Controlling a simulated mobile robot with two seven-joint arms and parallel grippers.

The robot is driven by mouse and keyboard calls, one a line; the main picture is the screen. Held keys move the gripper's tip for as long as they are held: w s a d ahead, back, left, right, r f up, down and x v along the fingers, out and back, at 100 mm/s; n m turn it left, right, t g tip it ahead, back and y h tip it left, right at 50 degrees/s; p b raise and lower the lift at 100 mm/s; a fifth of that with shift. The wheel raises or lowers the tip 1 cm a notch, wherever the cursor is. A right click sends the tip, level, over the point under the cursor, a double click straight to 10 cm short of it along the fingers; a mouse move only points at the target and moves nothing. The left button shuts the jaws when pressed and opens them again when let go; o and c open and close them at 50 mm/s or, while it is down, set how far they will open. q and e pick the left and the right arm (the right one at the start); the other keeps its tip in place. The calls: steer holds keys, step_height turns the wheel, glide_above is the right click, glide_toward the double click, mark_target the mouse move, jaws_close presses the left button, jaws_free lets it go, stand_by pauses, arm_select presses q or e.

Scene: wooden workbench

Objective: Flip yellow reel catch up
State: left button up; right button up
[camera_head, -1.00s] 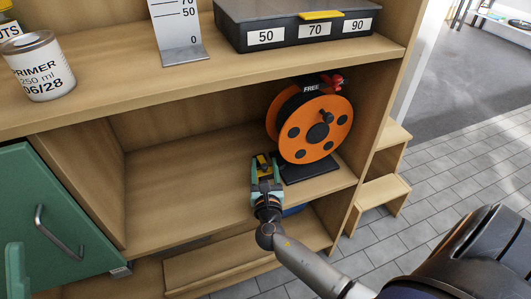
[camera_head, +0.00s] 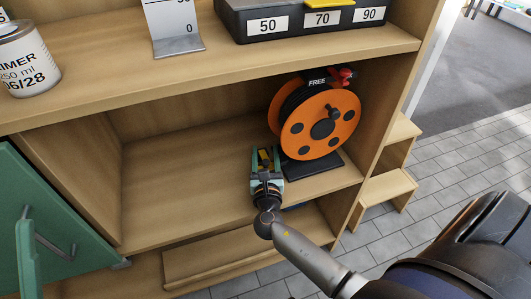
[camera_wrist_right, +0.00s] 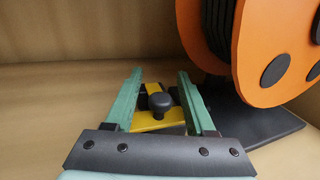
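The orange cable reel (camera_head: 297,137) stands upright on a dark base plate (camera_head: 318,165) on the lower shelf; it also shows in the wrist view (camera_wrist_right: 250,75). The yellow catch (camera_wrist_right: 158,124), with a black knob (camera_wrist_right: 160,103), sits low beside the reel's left side. It shows small in the head view (camera_head: 264,160). My right gripper (camera_head: 266,152) is open, its green fingers on either side of the catch and knob, with gaps visible in the wrist view (camera_wrist_right: 160,82).
The upper shelf (camera_head: 110,95) overhangs the reel and holds a can (camera_head: 28,62), a grey bracket (camera_head: 174,25) and a numbered case (camera_head: 310,27). A side panel (camera_head: 385,110) stands right of the reel. The lower shelf (camera_head: 180,180) is clear to the left.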

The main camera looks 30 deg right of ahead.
jaws_close()
stand_by(1.2)
